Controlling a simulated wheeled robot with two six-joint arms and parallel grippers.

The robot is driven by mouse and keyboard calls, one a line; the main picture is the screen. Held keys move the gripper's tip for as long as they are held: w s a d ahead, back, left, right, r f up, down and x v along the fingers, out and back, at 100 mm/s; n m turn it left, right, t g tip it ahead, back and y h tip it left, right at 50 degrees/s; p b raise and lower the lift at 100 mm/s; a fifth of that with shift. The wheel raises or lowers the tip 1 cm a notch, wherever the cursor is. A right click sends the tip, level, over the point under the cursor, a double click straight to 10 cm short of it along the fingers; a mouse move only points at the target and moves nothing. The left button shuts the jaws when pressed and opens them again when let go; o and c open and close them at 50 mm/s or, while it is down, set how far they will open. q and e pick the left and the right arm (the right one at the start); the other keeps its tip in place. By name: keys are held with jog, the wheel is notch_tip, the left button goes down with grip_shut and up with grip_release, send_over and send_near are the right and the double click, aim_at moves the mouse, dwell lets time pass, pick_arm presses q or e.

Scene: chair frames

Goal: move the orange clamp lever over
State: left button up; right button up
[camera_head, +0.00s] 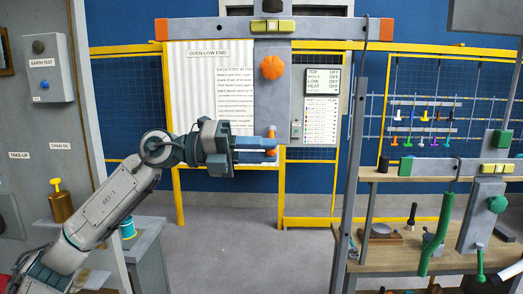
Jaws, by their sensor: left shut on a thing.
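The orange clamp lever (272,132) hangs at the lower end of a grey upright bracket, below an orange star knob (272,67), in the middle of the head view. My left gripper (268,151) reaches in from the left at the lever's height. Its fingers are closed on the lever and cover most of it; small orange parts show above and between the fingers. My right gripper is not in view.
A grey crossbar (210,29) with orange ends runs above the bracket. To the right, a wooden shelf unit (400,255) stands near a similar bracket with a green knob (498,204) and green lever (480,262). A grey cabinet stands left. Floor between is clear.

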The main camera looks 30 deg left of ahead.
pick_arm(q)
jog(key=shift+w+a+f+b, duration=0.15)
jog(key=shift+w+f+b, duration=0.1)
jog(key=shift+f, duration=0.25)
jog(key=shift+w+a+f+b, duration=0.1)
jog(key=shift+w+f+b, duration=0.1)
jog(key=shift+f, duration=0.3)
